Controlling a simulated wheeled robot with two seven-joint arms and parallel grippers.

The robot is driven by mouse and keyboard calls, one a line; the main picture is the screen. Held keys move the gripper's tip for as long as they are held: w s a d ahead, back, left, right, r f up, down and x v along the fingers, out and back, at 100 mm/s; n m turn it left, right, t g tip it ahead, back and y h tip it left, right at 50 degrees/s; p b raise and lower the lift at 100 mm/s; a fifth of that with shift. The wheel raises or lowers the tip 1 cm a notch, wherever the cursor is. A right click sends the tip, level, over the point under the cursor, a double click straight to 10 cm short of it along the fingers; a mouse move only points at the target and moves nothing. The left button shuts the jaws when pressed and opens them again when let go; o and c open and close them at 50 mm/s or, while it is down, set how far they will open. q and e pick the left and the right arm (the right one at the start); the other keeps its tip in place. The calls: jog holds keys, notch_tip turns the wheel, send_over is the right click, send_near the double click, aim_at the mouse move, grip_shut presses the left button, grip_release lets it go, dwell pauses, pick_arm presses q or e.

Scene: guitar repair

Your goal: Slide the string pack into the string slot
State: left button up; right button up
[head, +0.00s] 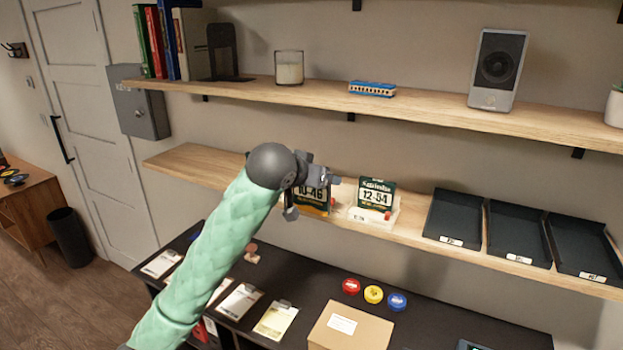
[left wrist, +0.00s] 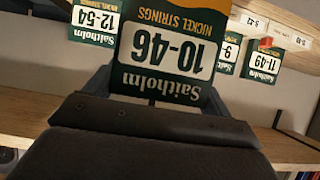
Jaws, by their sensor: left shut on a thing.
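My left gripper (head: 305,188) is over the lower wall shelf (head: 200,168). It is shut on a green and white string pack marked 10-46 (left wrist: 168,50), which also shows, partly covered, in the head view (head: 315,196). The pack is upside down in the left wrist view. Just to its right in the head view, a 12-54 pack (head: 376,195) stands upright in a pale holder (head: 362,217) with a red spot. The wrist view also shows an 11-49 pack (left wrist: 262,64) and another pack (left wrist: 228,52). The gripper hides the slot area behind it. My right gripper is out of view.
Dark trays (head: 454,217) with labels fill the right of the lower shelf. The upper shelf (head: 430,106) holds a candle (head: 289,68) and a speaker (head: 498,68). Below, the dark bench (head: 440,325) holds a cardboard box (head: 350,328) and small coloured tins (head: 373,294).

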pick_arm(q)
jog(key=shift+w+d, duration=0.8)
jog(key=shift+w, duration=1.15)
jog(key=shift+w+d, duration=0.8)
jog(key=shift+w, duration=1.15)
jog(key=shift+w+d, duration=0.8)
jog(key=shift+w, duration=1.15)
jog(key=shift+w+d+f, duration=0.1)
jog(key=shift+w, duration=0.05)
jog(key=shift+f+b, duration=0.4)
jog(key=shift+f, duration=1.75)
